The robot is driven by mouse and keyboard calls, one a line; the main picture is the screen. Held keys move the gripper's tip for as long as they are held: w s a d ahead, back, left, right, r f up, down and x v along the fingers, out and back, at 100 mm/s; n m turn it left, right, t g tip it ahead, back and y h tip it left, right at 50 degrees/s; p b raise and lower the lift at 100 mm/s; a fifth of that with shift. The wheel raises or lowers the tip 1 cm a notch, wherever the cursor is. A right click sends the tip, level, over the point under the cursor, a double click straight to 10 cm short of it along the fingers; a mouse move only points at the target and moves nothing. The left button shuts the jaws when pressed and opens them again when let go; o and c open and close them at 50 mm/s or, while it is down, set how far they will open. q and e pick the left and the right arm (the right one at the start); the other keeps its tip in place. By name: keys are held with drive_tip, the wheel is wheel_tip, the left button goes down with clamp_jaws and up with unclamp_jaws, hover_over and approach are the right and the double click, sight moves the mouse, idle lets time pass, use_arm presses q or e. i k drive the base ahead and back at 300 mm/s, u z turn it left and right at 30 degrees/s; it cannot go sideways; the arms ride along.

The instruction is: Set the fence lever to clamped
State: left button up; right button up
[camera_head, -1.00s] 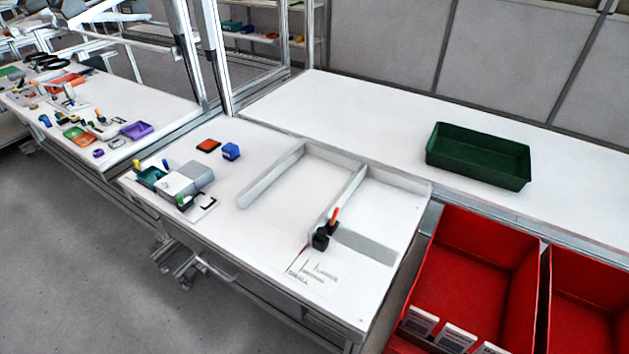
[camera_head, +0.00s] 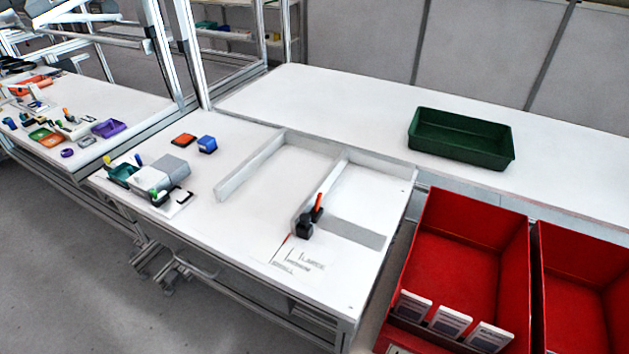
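The fence lever (camera_head: 318,207) has an orange-red handle and stands up, slightly tilted, from a black block (camera_head: 304,227). The block sits at the near end of a white fence rail (camera_head: 322,191) on the white table (camera_head: 245,225). Whether the lever is clamped or loose I cannot tell from this distance. Printed size marks (camera_head: 297,262) lie on the table just in front of the block. Neither of my grippers is in view.
Another white rail (camera_head: 250,166) stands left of the fence. Red bins (camera_head: 470,250) stand at right, a green tray (camera_head: 460,138) behind.

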sight(320, 197)
drive_tip(key=z, duration=0.55)
drive_tip(key=k, duration=1.3)
drive_tip(key=u, duration=0.35)
drive_tip(key=i, duration=0.7)
drive_tip(key=u, duration=0.85)
drive_tip(key=i, duration=1.05)
drive_tip(key=z, duration=0.95)
drive_tip(key=i, duration=0.7)
drive_tip(key=z, duration=0.75)
drive_tip(key=k, duration=0.5)
drive_tip(key=u, duration=0.55)
